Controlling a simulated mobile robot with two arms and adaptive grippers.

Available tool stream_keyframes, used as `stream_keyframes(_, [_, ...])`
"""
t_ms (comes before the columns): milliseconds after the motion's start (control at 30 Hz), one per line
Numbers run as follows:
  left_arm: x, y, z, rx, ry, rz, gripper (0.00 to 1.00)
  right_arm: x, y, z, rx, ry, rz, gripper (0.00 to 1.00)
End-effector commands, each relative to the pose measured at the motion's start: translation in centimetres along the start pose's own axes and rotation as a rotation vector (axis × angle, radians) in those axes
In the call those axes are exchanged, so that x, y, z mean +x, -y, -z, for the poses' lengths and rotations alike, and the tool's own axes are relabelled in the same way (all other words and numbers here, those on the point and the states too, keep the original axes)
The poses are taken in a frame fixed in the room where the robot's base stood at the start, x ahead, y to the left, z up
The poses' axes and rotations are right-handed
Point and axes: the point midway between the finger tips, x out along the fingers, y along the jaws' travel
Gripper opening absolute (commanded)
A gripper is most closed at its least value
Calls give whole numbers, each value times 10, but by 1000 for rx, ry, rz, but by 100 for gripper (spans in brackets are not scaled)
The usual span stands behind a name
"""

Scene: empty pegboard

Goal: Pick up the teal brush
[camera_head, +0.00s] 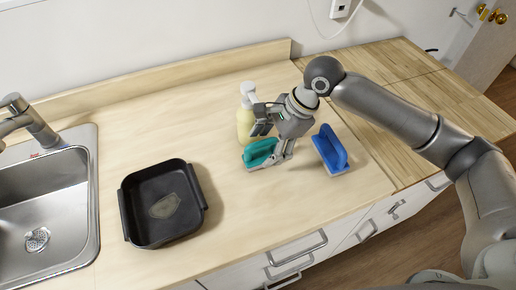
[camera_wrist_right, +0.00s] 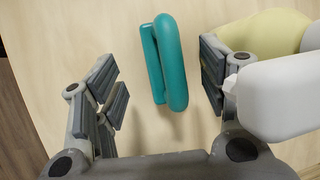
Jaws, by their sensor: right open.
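The teal brush (camera_head: 258,151) lies on the wooden counter, in front of the yellow bottle, in the head view. In the right wrist view the brush (camera_wrist_right: 171,62) shows its rounded teal handle between my open fingers. My right gripper (camera_head: 272,145) is over the brush, one finger on each side; it also shows in the right wrist view (camera_wrist_right: 165,88). The fingers are apart from the brush, with a gap on both sides. The gripper partly hides the brush in the head view. My left gripper is not in view.
A yellow bottle with a white pump (camera_head: 245,118) stands right beside my right gripper. A blue brush (camera_head: 331,149) lies to the right. A black tray (camera_head: 136,234) with a grey stain sits at left, near the sink (camera_head: 95,213). Counter between tray and brush is clear.

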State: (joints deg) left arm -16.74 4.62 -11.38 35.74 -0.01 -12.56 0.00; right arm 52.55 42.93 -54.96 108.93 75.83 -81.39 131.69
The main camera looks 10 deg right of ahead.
Motion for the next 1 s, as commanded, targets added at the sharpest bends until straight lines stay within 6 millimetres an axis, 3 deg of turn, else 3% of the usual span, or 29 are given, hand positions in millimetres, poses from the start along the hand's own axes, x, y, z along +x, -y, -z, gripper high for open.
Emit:
stream_keyframes(267, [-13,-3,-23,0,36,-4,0,38,3,-1,-1,-1,-2,67])
stream_keyframes(433, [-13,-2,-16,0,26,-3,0,54,3,0,-2,-2,1,67])
stream_keyframes(667, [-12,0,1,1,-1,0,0,56,3,0,-2,-3,3,67])
stream_keyframes(1000, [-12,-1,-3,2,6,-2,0,56,3,0,-3,-3,3,24])
